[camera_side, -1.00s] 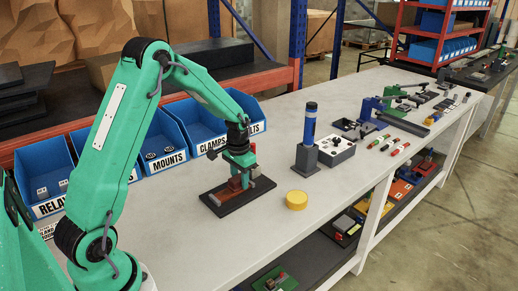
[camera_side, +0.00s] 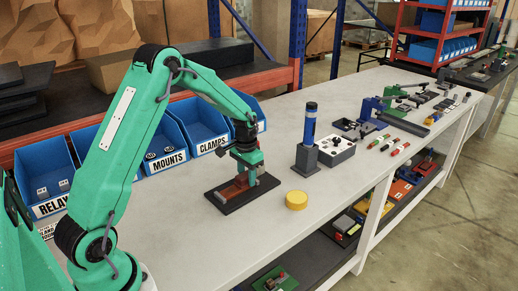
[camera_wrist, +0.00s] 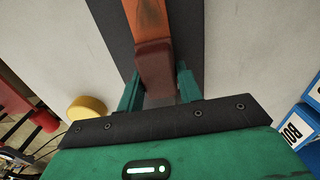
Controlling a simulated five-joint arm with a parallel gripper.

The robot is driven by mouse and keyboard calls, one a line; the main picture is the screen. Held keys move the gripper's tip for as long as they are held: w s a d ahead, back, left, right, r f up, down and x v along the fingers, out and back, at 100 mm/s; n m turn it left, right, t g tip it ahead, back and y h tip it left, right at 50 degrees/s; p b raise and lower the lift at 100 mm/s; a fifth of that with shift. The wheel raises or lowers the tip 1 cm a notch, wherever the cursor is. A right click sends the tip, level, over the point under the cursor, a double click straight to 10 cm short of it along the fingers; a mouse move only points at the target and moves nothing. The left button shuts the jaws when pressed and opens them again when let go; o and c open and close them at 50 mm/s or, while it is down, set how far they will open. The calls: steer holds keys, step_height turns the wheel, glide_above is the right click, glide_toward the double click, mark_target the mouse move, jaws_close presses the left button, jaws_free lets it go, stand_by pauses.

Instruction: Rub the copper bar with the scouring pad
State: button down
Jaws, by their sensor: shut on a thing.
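My gripper (camera_side: 250,178) is shut on the dark red scouring pad (camera_wrist: 155,72), low over the black base plate (camera_side: 215,197). In the wrist view the pad sits between the two green fingers. The copper bar (camera_wrist: 146,14) runs orange-brown from the pad to the top of that view. In the side view the bar (camera_side: 232,190) lies on the plate, its far end hidden by my gripper. The pad's near end appears to lie over the bar, but I cannot tell whether it presses on it.
A yellow round block (camera_side: 296,200) stands on the bench right of the plate. Blue bins (camera_side: 165,148) line the back edge. The bench front is clear.

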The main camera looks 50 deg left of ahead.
mark_target(238, 178)
steer(key=shift+w+r, duration=0.15)
steer(key=shift+r, duration=0.05)
steer(key=shift+s, duration=1.75)
steer(key=shift+s, duration=0.6)
steer(key=shift+s+d+f, duration=0.1)
steer(key=shift+s+f, duration=0.1)
steer(key=shift+s, duration=1.15)
steer(key=shift+s, duration=0.15)
steer(key=shift+s+d+f, duration=0.1)
steer(key=shift+s+f, duration=0.05)
steer(key=shift+s, duration=0.7)
steer(key=shift+s+f, duration=0.1)
steer(key=shift+s, duration=0.75)
steer(key=shift+r, duration=0.1)
steer(key=shift+w+r, duration=0.2)
steer(key=shift+w, duration=1.8)
